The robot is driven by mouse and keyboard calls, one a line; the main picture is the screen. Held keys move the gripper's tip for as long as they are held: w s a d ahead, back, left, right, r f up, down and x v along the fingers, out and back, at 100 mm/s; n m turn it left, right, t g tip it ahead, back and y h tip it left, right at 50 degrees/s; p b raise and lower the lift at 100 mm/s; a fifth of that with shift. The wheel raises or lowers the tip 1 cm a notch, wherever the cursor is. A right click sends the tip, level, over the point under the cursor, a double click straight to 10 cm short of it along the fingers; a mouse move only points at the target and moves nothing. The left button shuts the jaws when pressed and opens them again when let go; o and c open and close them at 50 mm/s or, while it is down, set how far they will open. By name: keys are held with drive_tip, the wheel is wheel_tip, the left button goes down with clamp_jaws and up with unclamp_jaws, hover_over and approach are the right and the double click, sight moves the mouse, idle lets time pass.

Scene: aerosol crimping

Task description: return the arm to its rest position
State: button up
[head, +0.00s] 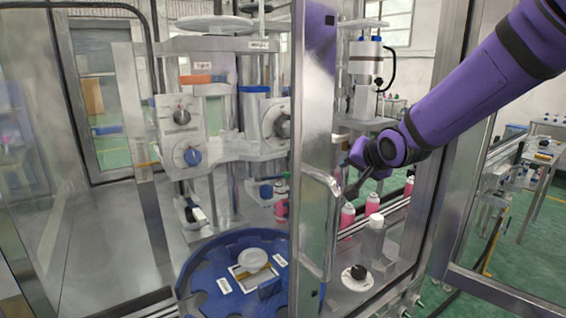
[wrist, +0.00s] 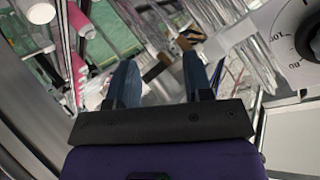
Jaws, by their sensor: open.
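My purple arm reaches in from the upper right of the head view, through the opening of the machine enclosure. My gripper (head: 352,190) is just right of the metal door frame, close to the pink cans, partly hidden there. In the wrist view my gripper (wrist: 162,75) shows two dark fingers spread apart with nothing between them. Pink cans with white caps (head: 347,214) stand on the conveyor below and right of the gripper. A pink can with a white end (wrist: 40,12) also shows at the upper left of the wrist view.
The metal door frame with its handle (head: 322,215) stands close left of my gripper. A blue rotary table (head: 215,245) is behind the glass. A crimping unit with dials (head: 180,120) stands above it. A black knob (head: 357,272) sits on the front right panel.

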drive_tip(key=s+d+r+n+g+h, duration=0.1)
drive_tip(key=s+d, duration=0.3)
drive_tip(key=s, duration=0.7)
drive_tip(key=s+d+r+n+g+h, duration=0.1)
drive_tip(key=s+d+r+g, duration=0.1)
drive_tip(key=s, duration=0.9)
drive_tip(key=s+d+r+n+g+h, duration=0.1)
drive_tip(key=s+d+r+n+g, duration=0.1)
drive_tip(key=s+d, duration=0.5)
drive_tip(key=s, duration=0.5)
drive_tip(key=shift+g, duration=0.4)
